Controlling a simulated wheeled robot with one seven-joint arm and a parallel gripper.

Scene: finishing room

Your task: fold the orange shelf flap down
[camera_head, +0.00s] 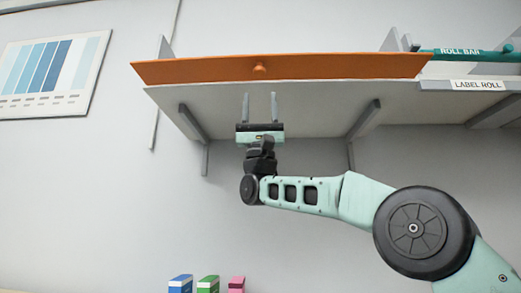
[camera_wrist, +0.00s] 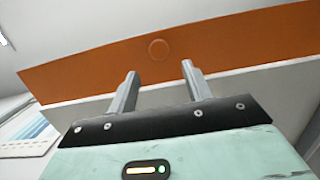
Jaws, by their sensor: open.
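The orange shelf flap (camera_head: 330,66) stands up along the front edge of the wall shelf, with a round orange knob (camera_head: 260,68) near its middle. In the wrist view the flap (camera_wrist: 230,40) spans the upper picture, and its knob (camera_wrist: 158,49) lies a little beyond and between the fingertips. My gripper (camera_head: 260,95) is open and empty, fingers pointing up, and appears below the knob. In the wrist view my gripper (camera_wrist: 158,68) has its two fingers apart with nothing between them. I cannot tell whether a fingertip touches the shelf edge or flap.
The grey shelf (camera_head: 290,105) has brackets (camera_head: 365,118) below it. A teal roll bar (camera_head: 462,52) and a label roll plate (camera_head: 477,85) are at right. A colour chart (camera_head: 50,72) hangs at left. Several small coloured boxes (camera_head: 208,284) stand low. The wall below the shelf is clear.

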